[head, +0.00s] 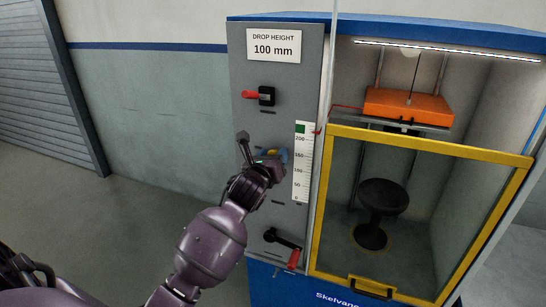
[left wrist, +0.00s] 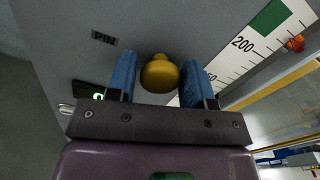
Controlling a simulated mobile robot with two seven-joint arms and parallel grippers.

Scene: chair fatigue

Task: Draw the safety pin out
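The safety pin's yellow knob (left wrist: 159,74) stands out from the grey panel beside the label PIN in the left wrist view. My left gripper (left wrist: 160,78) is at it, with one blue finger on each side of the knob. The pin's shaft is hidden. My right gripper is not in view.
A height scale (head: 303,165) is right of my gripper. A yellow-framed guard (head: 430,145) closes off a black stool (head: 382,200) under an orange weight (head: 405,105).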

